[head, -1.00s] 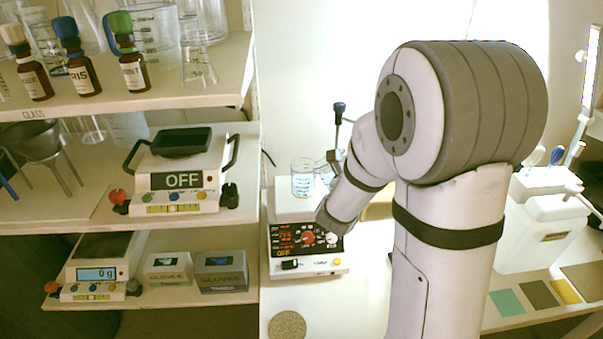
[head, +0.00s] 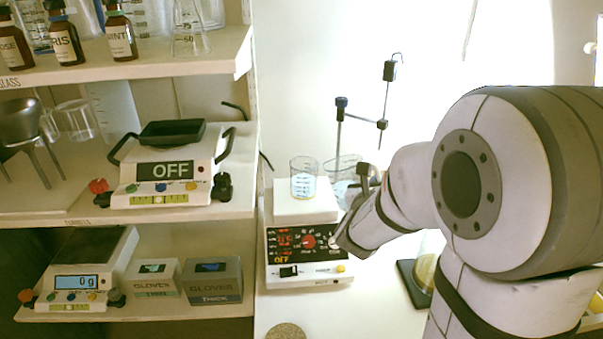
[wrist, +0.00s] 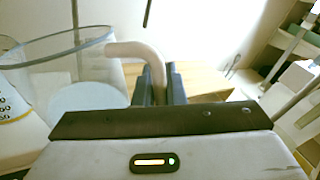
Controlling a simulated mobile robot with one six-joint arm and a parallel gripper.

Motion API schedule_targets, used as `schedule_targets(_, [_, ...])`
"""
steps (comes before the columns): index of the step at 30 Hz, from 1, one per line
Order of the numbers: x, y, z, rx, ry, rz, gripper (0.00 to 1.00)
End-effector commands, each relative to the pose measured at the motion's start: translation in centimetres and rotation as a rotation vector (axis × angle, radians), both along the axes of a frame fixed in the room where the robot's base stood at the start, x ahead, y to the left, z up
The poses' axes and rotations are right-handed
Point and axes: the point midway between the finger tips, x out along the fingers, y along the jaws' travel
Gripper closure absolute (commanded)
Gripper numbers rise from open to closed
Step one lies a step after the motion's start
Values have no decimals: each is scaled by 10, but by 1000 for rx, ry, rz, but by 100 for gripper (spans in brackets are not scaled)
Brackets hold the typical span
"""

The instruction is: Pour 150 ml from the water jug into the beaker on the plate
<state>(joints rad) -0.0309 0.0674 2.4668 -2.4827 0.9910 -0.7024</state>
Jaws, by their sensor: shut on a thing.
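The beaker (head: 303,180) is clear glass with blue marks and stands on the white top of the plate (head: 307,213), whose panel reads OFF. The water jug (head: 343,170) is a clear wide vessel just right of the beaker, partly behind my arm. My gripper (head: 368,178) is shut on the jug's beige handle. In the wrist view the jug (wrist: 75,62) looks roughly upright, with a pale round surface low inside. My gripper (wrist: 160,85) has its two dark fingers around the handle (wrist: 140,50). The beaker's edge (wrist: 12,105) shows at far left, beside the jug.
A stand with a thin rod (head: 385,100) rises behind the jug. Shelves on the left hold a scale reading OFF (head: 170,175), a scale reading 0 g (head: 80,275), glove boxes (head: 213,280) and brown bottles (head: 63,40). A round cork mat (head: 286,332) lies in front of the plate.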

Motion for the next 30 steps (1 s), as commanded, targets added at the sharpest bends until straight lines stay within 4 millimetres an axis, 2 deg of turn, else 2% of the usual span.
schedule_targets(3, [-2,-3,-7,23,-22,-1,100])
schedule_targets(16, [-3,-4,-7,39,-34,-1,100])
schedule_targets(30, [-10,-12,-26,146,-126,-1,100])
